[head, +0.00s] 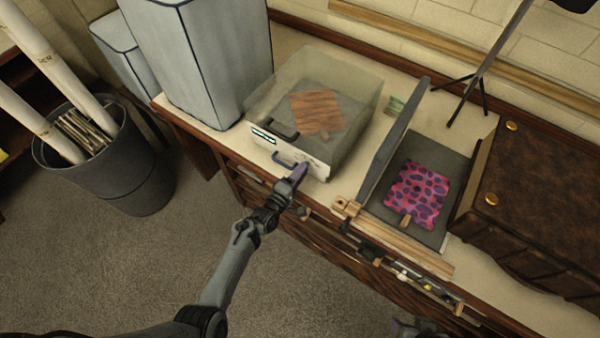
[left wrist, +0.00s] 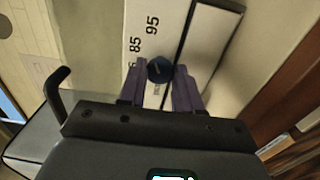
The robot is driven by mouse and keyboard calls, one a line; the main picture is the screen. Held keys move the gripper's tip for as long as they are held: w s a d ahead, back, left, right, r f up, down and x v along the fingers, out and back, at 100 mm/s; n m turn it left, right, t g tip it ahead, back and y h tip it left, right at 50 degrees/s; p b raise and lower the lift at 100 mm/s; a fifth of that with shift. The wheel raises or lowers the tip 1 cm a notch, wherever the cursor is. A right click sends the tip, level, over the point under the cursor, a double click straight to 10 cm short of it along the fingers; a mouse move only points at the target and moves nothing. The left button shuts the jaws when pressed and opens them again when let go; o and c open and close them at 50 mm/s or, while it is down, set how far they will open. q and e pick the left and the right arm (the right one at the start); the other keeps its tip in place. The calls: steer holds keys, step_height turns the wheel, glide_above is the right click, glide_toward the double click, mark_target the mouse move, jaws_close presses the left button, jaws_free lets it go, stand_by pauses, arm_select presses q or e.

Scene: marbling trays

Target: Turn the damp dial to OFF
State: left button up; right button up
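The damp dial (left wrist: 160,69) is a small dark round knob on a pale front panel (left wrist: 140,20) in the left wrist view. Printed marks "85" and "95" show beside it; other marks are partly hidden, and no OFF mark is readable. My left gripper (left wrist: 159,84) has its purple fingers on either side of the dial, and they appear closed against it. In the head view my left gripper (head: 300,172) is at the right part of the clear-lidded box's front (head: 262,143) and hides the dial. My right gripper (head: 418,326) is partly cut off at the bottom edge.
Inside the box lies a brown patterned sheet (head: 316,110). To the right are an open tray with a pink spotted sheet (head: 418,192) and a brown leather case (head: 540,190). A bin of rolls (head: 130,165) stands left.

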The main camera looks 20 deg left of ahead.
arm_select(q)
steer(key=o, duration=0.4)
steer(key=shift+o, duration=0.2)
steer(key=shift+s, duration=0.1)
steer(key=p+v, duration=0.1)
steer(key=v, duration=0.9)
steer(key=shift+s, duration=0.3)
steer(key=shift+a, duration=0.1)
